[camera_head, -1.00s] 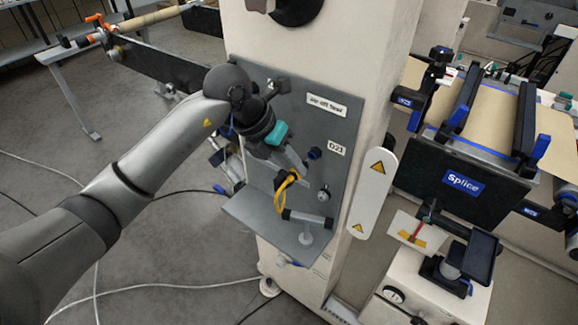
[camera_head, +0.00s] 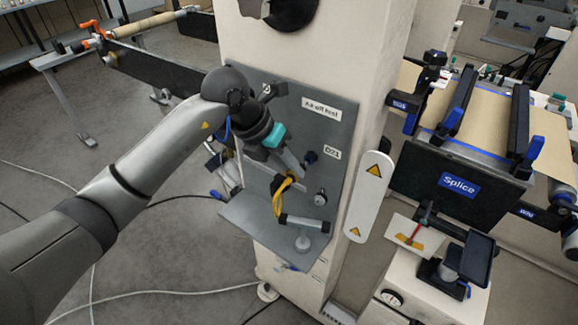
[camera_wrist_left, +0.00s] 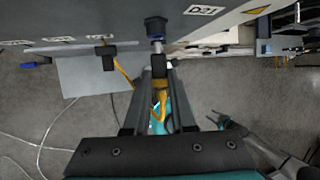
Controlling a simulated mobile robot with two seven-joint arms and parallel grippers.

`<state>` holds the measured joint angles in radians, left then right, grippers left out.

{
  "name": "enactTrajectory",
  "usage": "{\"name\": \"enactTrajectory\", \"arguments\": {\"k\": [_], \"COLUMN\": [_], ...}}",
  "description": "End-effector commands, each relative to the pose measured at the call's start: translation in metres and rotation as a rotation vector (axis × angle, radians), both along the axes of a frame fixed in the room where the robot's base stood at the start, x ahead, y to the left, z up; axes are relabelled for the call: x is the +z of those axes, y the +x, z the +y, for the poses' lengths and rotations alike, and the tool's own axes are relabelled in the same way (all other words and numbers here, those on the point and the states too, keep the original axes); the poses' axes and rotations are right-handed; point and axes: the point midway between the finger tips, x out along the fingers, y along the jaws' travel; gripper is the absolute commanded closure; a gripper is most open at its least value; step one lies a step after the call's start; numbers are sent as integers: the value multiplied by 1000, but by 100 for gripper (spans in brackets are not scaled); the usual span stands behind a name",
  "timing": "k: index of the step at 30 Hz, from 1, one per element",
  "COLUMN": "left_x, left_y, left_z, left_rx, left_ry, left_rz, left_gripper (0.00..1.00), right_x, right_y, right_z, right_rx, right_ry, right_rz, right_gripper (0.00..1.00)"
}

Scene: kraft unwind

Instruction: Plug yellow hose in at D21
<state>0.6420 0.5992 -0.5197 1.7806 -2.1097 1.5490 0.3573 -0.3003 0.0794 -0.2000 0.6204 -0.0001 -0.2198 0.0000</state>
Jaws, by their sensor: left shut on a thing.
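My left gripper (camera_head: 297,172) is at the grey panel, just below and left of the dark blue D21 socket (camera_head: 310,157). In the left wrist view, its two long fingers (camera_wrist_left: 162,84) are shut on the end of the yellow hose (camera_wrist_left: 162,95). A metal plug tip (camera_wrist_left: 157,47) points at the socket (camera_wrist_left: 155,27), close to its blue ring; I cannot tell whether it touches or has entered. The yellow hose also shows below the gripper in the head view (camera_head: 284,190). The D21 label (camera_head: 332,153) is right of the socket.
A grey shelf (camera_head: 262,236) juts out below the panel, with a dark-ended bar (camera_head: 304,221) above it. A round knob (camera_head: 320,198) sits below the label. A white plate with warning triangles (camera_head: 370,196) and the Splice table (camera_head: 459,187) stand to the right.

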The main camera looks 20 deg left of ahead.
Motion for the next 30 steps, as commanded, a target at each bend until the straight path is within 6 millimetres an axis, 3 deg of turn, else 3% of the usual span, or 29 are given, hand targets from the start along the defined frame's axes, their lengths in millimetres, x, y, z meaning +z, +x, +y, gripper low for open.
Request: {"name": "enactTrajectory", "arguments": {"k": [30], "left_x": [0], "left_y": [5], "left_z": [-2], "left_rx": [0], "left_ry": [0], "left_rz": [-1], "left_gripper": [100], "right_x": [-2], "right_y": [0], "right_z": [0], "right_rx": [0], "right_ry": [0], "right_rz": [1], "right_gripper": [45]}}
